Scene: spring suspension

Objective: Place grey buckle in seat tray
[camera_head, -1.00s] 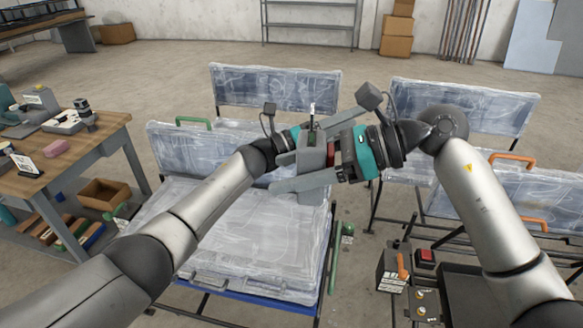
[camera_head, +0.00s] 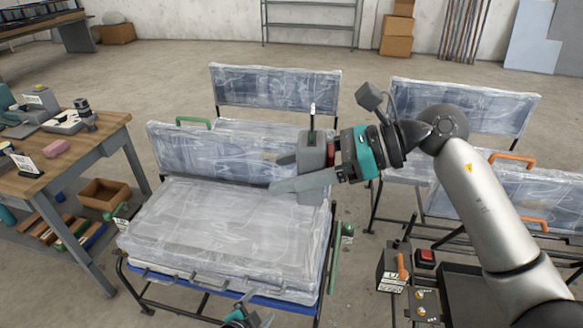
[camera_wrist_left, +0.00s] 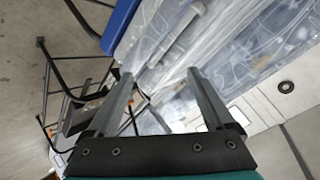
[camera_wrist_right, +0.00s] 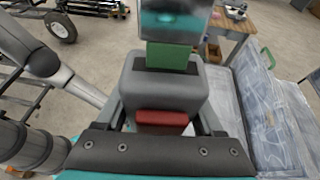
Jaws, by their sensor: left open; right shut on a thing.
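The grey buckle (camera_head: 312,152), a grey block with a red button and a green part, is in my right gripper (camera_head: 281,173). That gripper is shut on it above the right rear of the wrapped seat. The right wrist view shows the buckle (camera_wrist_right: 165,92) large between the fingers, with its red button toward the camera. The seat tray, with a blue rim (camera_head: 268,300), shows under the plastic-wrapped seat cushion (camera_head: 225,225). My left gripper (camera_head: 252,312) is open and empty at the bottom edge of the head view, in front of the seat. The left wrist view shows its two fingers (camera_wrist_left: 160,80) apart.
A wooden workbench (camera_head: 75,150) with tools stands at the left. Wrapped seat backs (camera_head: 275,88) stand behind, and another seat with orange handles (camera_head: 512,160) is at the right. A control box with a red button (camera_head: 424,257) stands at the lower right.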

